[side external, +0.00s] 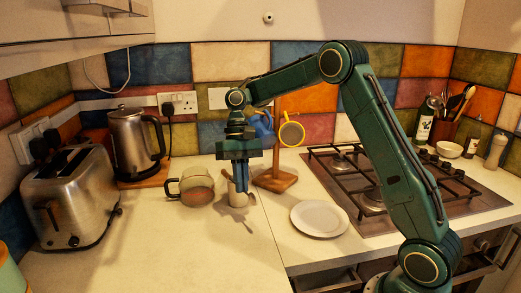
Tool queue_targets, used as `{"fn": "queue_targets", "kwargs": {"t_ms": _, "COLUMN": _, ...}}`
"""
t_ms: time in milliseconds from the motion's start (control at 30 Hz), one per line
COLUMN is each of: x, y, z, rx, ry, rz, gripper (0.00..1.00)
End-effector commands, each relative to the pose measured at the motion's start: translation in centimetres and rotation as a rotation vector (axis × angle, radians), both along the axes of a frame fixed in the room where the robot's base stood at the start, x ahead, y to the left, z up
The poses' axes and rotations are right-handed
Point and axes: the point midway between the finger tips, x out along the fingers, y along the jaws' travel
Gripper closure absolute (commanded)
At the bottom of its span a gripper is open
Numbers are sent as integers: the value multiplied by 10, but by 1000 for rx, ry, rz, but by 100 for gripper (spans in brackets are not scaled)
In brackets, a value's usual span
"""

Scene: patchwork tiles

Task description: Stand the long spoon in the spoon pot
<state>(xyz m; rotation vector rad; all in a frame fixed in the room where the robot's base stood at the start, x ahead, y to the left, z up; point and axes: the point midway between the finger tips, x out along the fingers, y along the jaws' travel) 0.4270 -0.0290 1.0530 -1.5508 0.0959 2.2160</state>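My gripper (240,187) points straight down over the middle of the counter. Its two blue fingers look close together, and I cannot tell whether they hold anything. Their tips overlap a small pale cup-like object (241,200) on the counter; I cannot tell whether they touch it or are in front of it. A thin dark shape, perhaps only a shadow, lies just below it. The spoon pot appears to be the brown pot (441,131) at the back right, behind the hob, with several spoons and utensils upright in it. I cannot pick out the long spoon for sure.
A wooden mug tree (275,181) with blue and yellow mugs is close on the right. A white plate (319,218), hob (375,205), toaster (73,205) and kettle (133,148) stand around.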

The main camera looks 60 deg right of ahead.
Motion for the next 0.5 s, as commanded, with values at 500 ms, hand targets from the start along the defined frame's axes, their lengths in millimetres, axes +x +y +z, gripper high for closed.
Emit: {"fn": "queue_targets", "kwargs": {"t_ms": 500, "x": -101, "y": -41, "z": 7, "rx": -19, "ry": 5, "rz": -16, "gripper": 100}}
